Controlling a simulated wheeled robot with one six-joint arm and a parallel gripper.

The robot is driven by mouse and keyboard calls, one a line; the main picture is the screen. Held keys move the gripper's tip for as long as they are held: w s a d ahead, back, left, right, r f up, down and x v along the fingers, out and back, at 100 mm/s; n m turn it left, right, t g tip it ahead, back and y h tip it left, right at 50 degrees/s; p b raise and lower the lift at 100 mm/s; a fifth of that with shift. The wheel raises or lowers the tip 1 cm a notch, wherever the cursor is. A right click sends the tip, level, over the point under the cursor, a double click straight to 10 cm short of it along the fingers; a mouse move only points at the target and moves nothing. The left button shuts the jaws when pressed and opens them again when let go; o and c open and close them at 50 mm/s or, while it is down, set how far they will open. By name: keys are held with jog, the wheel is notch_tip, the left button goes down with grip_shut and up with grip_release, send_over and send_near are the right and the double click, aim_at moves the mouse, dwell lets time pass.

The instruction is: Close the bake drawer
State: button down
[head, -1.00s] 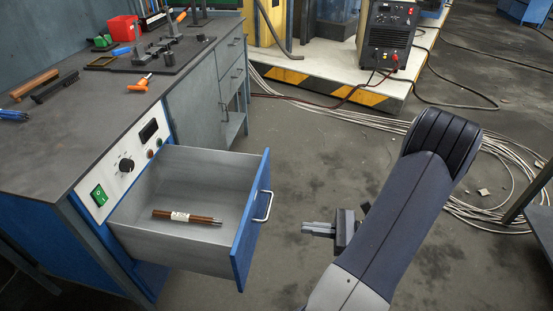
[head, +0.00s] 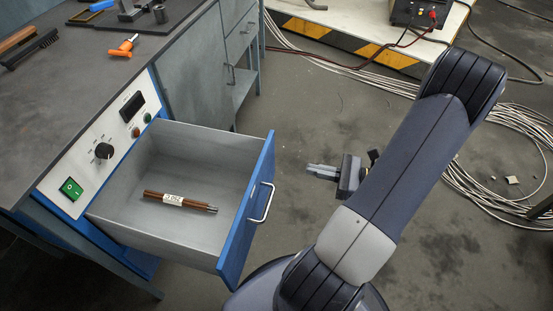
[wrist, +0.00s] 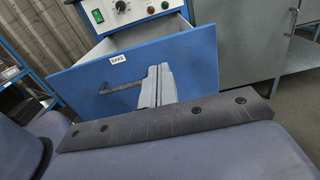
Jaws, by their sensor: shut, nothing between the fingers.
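The bake drawer (head: 150,235) is pulled well out from the workbench. Its blue front (head: 248,212) has a metal bar handle (head: 262,202). The wrist view shows the blue front (wrist: 190,60) with a "BAKE" label (wrist: 118,58) and the handle (wrist: 122,88). A brown rod bundle with a white label (head: 178,200) lies inside the drawer. My gripper (head: 312,170) is shut and empty, to the right of the drawer front and apart from it in the head view. In the wrist view its fingers (wrist: 157,80) point toward the front, overlapping it just right of the handle.
The bench top (head: 80,110) carries an orange-handled tool (head: 123,46) and brushes (head: 32,48). A control panel (head: 100,155) with a green switch sits by the drawer. Cables (head: 500,170) lie on the floor at right.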

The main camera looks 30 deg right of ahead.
aim_at(264, 159)
jog(key=b+x, duration=0.1)
jog(key=x, duration=1)
